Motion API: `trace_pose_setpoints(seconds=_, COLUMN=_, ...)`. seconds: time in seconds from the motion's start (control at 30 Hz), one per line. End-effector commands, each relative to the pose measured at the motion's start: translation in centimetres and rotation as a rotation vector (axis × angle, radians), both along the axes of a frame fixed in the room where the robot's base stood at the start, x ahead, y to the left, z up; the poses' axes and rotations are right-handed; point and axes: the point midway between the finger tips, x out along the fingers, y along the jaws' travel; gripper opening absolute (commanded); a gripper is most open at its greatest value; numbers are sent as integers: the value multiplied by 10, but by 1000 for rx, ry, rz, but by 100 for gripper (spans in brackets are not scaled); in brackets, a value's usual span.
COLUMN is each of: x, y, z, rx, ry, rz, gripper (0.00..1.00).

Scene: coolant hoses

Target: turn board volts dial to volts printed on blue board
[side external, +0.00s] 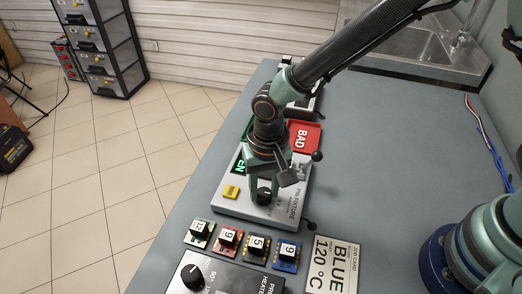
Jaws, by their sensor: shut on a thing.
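The grey pin fixture (230,205) stands on the bench, with a yellow block (231,192) and a black dial (264,199) on its top. My gripper (265,193) points down over the fixture, its fingers shut around the dial. The fingers hide part of the dial and its scale, so I cannot read its setting. The blue board (286,259) lies in front of the fixture, at the right end of a row of boards. The label on it seems to read 9.
A red BAD tray (305,136) is behind.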

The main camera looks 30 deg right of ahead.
Motion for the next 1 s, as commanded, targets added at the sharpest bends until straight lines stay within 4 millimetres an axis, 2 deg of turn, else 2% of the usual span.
trace_pose_setpoints(seconds=0.57, x=1, y=-3, z=0, rx=0, ry=2, rz=-46, gripper=0)
trace_pose_setpoints(seconds=0.6, x=1, y=-3, z=0, rx=0, ry=2, rz=-46, gripper=44)
trace_pose_setpoints(seconds=0.67, x=1, y=-3, z=0, rx=0, ry=2, rz=-46, gripper=67)
trace_pose_setpoints(seconds=0.7, x=1, y=-3, z=0, rx=0, ry=2, rz=-45, gripper=71)
trace_pose_setpoints(seconds=1.0, x=0, y=-1, z=1, rx=1, ry=1, rz=-41, gripper=71)
